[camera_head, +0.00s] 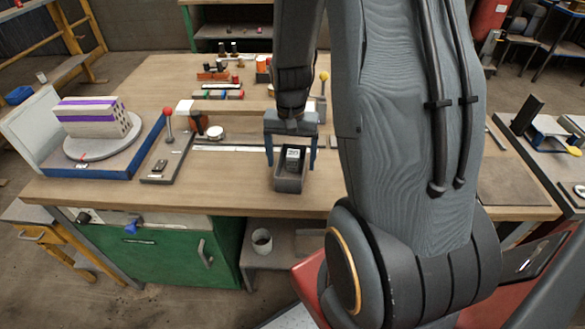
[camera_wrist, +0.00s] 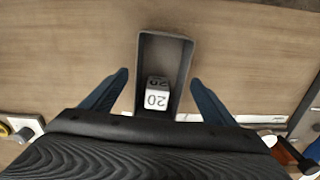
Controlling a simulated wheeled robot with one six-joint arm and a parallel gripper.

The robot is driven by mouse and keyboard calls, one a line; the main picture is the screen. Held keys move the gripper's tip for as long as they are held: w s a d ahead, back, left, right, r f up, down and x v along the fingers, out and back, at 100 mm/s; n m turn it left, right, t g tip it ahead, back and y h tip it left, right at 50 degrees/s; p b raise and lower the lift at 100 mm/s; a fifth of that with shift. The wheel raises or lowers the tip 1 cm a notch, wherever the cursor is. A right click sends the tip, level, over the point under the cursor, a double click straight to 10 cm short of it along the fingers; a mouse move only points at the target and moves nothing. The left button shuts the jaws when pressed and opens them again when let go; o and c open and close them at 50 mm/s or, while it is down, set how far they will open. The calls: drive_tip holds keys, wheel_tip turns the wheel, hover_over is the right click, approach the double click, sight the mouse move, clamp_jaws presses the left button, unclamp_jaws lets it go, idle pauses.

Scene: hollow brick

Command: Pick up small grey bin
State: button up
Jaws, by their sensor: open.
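The small grey bin (camera_head: 291,184) stands on the wooden workbench near its front edge, in the middle of the head view. It is an open-topped rectangular box. A white and dark block marked "20" (camera_wrist: 156,99) sits inside it, toward my gripper's side in the wrist view. My gripper (camera_head: 291,165) is open above the bin, with one blue finger on each side. In the wrist view the bin (camera_wrist: 187,55) lies between and beyond the open fingers, with a gap on both sides. My palm hides the bin's near end there.
A hollow brick (camera_head: 92,117) with a purple band rests on a round plate at the left. A red-knobbed lever (camera_head: 168,125) and a white disc (camera_head: 215,132) stand nearer the bin. Coloured parts (camera_head: 222,92) sit behind. Bare bench surrounds the bin's front and left.

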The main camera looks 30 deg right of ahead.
drive_tip(key=shift+f, duration=0.95)
drive_tip(key=c, duration=1.1)
drive_tip(key=shift+r, duration=0.15)
